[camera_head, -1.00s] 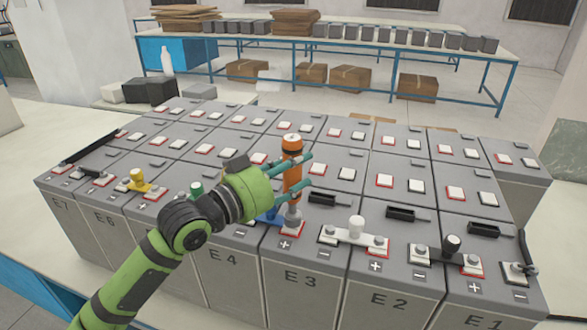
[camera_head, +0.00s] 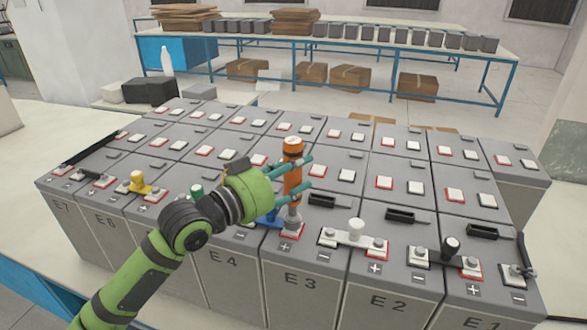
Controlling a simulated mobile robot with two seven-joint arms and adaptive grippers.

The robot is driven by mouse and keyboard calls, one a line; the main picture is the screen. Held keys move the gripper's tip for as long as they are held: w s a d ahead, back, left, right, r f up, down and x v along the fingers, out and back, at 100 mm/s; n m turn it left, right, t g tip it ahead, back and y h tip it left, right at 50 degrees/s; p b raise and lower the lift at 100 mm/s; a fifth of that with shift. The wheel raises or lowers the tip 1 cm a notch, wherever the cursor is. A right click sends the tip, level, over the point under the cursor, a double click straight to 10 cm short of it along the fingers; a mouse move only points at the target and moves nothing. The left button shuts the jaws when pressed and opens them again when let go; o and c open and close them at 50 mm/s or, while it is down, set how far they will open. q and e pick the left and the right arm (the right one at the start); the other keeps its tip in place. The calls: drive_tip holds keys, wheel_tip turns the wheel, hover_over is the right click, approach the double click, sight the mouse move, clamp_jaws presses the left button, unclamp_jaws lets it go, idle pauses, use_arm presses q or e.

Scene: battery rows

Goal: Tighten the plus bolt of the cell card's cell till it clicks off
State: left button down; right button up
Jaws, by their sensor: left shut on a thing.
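My left gripper (camera_head: 297,172) is shut on an orange torque driver (camera_head: 293,150), which stands about upright. Its grey socket end (camera_head: 291,220) is over the plus terminal of cell E3 (camera_head: 299,284), inside the red-edged pad. The bolt itself is hidden under the socket. A blue link piece (camera_head: 269,216) lies just left of the socket, partly behind my gripper. No cell card shows that I can make out. My right gripper is not in view.
Several grey cells stand in tight rows. Yellow (camera_head: 138,181), green (camera_head: 197,191), white (camera_head: 356,229) and black (camera_head: 451,245) knobbed links stand on the front row. A blue-framed bench (camera_head: 400,52) is at the back.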

sight(289, 152)
use_arm(q)
drive_tip(key=shift+r+p, duration=0.85)
drive_tip(key=shift+r, duration=1.6)
drive_tip(key=shift+a, duration=0.1)
